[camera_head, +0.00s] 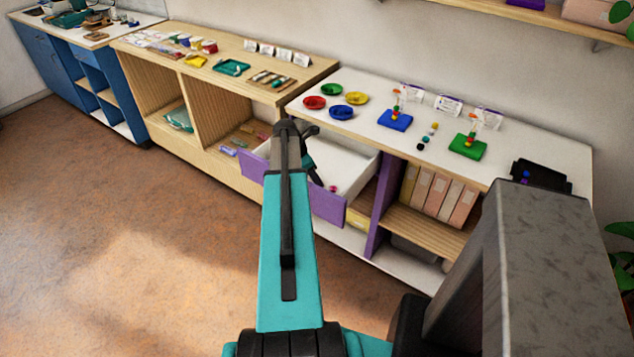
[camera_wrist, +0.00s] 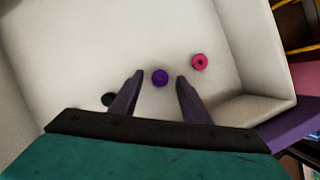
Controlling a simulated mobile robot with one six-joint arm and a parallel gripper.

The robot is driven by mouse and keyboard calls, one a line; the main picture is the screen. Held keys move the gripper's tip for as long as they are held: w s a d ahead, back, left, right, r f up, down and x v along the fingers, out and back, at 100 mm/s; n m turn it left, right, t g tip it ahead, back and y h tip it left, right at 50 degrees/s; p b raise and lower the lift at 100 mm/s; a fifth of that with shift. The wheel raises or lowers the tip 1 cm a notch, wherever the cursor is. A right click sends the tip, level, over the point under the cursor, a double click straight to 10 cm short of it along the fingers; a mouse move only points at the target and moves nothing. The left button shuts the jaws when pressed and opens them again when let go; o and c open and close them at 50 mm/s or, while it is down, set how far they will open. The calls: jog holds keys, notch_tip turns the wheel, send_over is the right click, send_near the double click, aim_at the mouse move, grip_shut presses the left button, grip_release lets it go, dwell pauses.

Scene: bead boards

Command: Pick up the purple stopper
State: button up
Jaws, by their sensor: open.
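The purple stopper (camera_wrist: 160,78) is a small round piece with a darker centre. It lies on the floor of the open white drawer (camera_head: 345,165), seen in the wrist view. My gripper (camera_wrist: 159,74) is open over the drawer, with one finger to the left and one to the right of the stopper. The stopper shows between the fingertips and nothing is held. I cannot tell how high the fingers are above it. In the head view my arm hides the stopper and most of the gripper.
A pink round piece (camera_wrist: 199,62) lies right of the purple one, near the right finger. A dark round spot (camera_wrist: 108,99) shows left of the left finger. The drawer has white walls and a purple front (camera_head: 327,205). Bead boards, blue (camera_head: 395,120) and green (camera_head: 467,147), stand on the white counter above.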

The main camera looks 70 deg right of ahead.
grip_shut()
jog(key=shift+r, duration=0.1)
dwell(0.4)
notch_tip(320, 180, up, 10)
jog(key=b, duration=0.1)
jog(key=shift+b, duration=0.3)
dwell(0.3)
jog(key=shift+a, duration=0.1)
dwell(0.5)
